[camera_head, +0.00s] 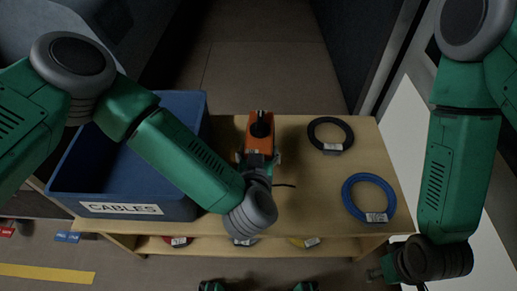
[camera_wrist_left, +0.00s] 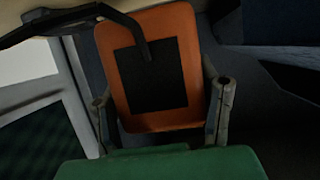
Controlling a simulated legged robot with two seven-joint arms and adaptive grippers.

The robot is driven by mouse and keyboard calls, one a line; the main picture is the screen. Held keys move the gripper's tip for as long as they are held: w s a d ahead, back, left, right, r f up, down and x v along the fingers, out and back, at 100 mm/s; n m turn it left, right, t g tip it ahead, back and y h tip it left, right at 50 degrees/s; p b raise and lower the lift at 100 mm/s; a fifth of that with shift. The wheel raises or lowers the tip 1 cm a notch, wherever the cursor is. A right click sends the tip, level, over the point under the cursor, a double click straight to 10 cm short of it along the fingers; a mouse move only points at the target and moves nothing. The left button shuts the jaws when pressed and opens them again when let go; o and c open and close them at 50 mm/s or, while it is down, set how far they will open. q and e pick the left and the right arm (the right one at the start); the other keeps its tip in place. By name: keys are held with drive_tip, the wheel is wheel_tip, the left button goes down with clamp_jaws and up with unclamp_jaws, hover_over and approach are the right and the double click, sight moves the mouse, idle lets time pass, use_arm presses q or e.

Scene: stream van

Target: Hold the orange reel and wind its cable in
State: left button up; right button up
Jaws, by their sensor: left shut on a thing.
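The orange reel (camera_head: 254,141) stands on the wooden table, right of the blue bin, with a dark round part on top. My left gripper (camera_head: 258,160) is shut on the reel from the near side. In the left wrist view the reel (camera_wrist_left: 184,32) shows an orange face with a black panel, between the two fingers (camera_wrist_left: 163,105). A short dark cable end (camera_head: 285,185) sticks out to the right beside my left gripper. A black strip curves across the reel's top in the wrist view; its full path is hidden. My right gripper (camera_head: 382,273) hangs at the lower right, off the table, partly hidden by its wrist.
A blue bin (camera_head: 120,207) labelled CABLES stands on the table's left. A black cable coil (camera_head: 313,132) and a blue coil (camera_head: 349,197) lie on the right. Red, yellow and other tagged coils show on the lower shelf. The table (camera_head: 320,222) is bare at front right.

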use_arm(q)
drive_tip(key=shift+f+b, duration=2.2)
drive_tip(key=shift+f, duration=2.55)
use_arm(e)
wheel_tip(320, 180, down, 4)
drive_tip(key=shift+f, duration=0.25)
use_arm(q)
drive_tip(key=shift+f, duration=0.25)
use_arm(e)
drive_tip(key=shift+c, duration=0.5)
